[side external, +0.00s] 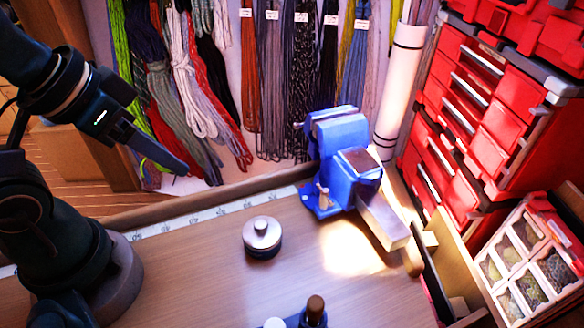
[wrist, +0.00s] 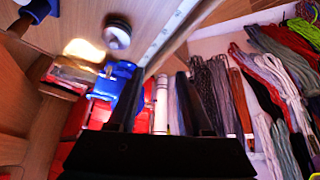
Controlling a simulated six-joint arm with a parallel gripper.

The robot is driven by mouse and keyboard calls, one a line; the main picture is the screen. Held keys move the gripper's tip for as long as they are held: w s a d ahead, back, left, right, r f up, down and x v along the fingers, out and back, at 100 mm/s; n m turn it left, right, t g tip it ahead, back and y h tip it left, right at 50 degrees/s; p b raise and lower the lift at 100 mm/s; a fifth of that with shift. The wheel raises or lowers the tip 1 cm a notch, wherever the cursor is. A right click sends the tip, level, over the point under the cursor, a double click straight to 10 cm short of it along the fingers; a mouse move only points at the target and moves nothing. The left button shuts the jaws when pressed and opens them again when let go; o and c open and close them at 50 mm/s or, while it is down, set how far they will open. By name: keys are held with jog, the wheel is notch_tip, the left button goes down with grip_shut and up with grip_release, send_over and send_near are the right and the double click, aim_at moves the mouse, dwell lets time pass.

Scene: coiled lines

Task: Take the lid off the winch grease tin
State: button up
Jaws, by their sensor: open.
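The winch grease tin (side external: 263,253) stands upright on the wooden bench. Its body is dark, and its silver lid (side external: 262,236) with a round knob sits on top. In the wrist view the tin (wrist: 117,36) shows small and blurred near the top. My gripper (side external: 192,171) is up and to the left of the tin in the side view, well clear of it. In the wrist view my gripper (wrist: 158,73) has its two dark fingers apart with nothing between them.
A blue vise (side external: 340,165) stands right of the tin. Bottles (side external: 314,310) stand at the front edge of view. Coiled lines (side external: 185,95) hang behind, and red drawers (side external: 470,100) stand at the right. The bench around the tin is clear.

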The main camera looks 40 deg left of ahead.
jog(key=shift+o, duration=0.8)
jog(key=m+g, duration=0.1)
jog(key=g, duration=0.5)
send_over(261, 224)
notch_tip(261, 224, down, 6)
jog(key=shift+f, duration=2.8)
